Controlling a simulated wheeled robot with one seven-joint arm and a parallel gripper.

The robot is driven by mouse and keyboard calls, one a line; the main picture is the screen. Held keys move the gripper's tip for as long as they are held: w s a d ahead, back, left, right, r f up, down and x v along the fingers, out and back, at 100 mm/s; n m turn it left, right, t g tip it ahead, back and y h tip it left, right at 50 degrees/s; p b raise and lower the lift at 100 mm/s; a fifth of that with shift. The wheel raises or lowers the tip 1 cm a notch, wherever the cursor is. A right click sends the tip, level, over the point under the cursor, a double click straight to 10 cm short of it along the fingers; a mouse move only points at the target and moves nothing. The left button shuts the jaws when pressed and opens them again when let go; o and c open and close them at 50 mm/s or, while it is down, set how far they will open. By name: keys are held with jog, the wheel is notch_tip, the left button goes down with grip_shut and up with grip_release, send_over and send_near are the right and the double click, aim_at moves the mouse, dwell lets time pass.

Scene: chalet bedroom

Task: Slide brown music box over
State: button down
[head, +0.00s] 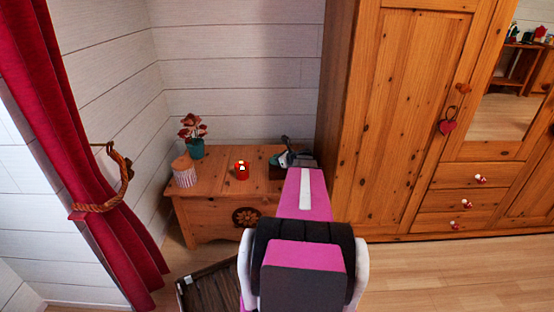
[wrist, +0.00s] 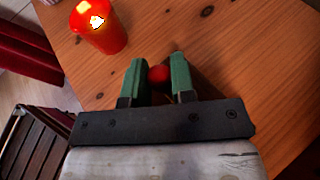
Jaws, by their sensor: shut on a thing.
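My gripper (head: 290,158) is at the right end of the top of a wooden chest (head: 210,187). In the wrist view, my gripper (wrist: 158,66) has its two green fingers on either side of a small dark brown thing (wrist: 157,94) with a round red part. I take this to be the brown music box. The fingers are closed on it, and they hide much of its shape. In the head view, a brown patch (head: 276,172) shows just left of my gripper. My arm and gripper cover most of this spot.
A red candle (head: 242,171) stands left of my gripper; the candle also shows in the wrist view (wrist: 99,27). A striped container (head: 184,173) and a potted plant (head: 194,140) stand further left. A tall wardrobe (head: 400,120) rises close on the right.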

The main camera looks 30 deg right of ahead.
jog(key=c, duration=0.9)
grip_release()
jog(key=shift+o, duration=0.2)
jog(key=shift+s, duration=0.1)
jog(key=v, duration=1)
jog(key=shift+s+d+r, duration=0.15)
jog(key=shift+s+r, duration=0.05)
jog(key=shift+s, duration=0.05)
jog(key=s+a+f+n+g, duration=0.15)
jog(key=a+n+g, duration=0.25)
jog(key=a+n, duration=0.5)
jog(key=a+f+n+g, duration=0.2)
jog(key=a+n+g, duration=0.25)
jog(key=a, duration=0.85)
jog(key=s+a+n+g+h, duration=0.1)
jog(key=s+a+n+h, duration=0.2)
jog(key=a+n, duration=0.5)
jog(key=s+a+n+g+h, duration=0.2)
jog(key=s+a+n, duration=0.3)
jog(key=a+n, duration=0.3)
jog(key=shift+s+f+n+h, duration=0.2)
jog(key=shift+n+h, duration=0.25)
jog(key=shift+h, duration=0.25)
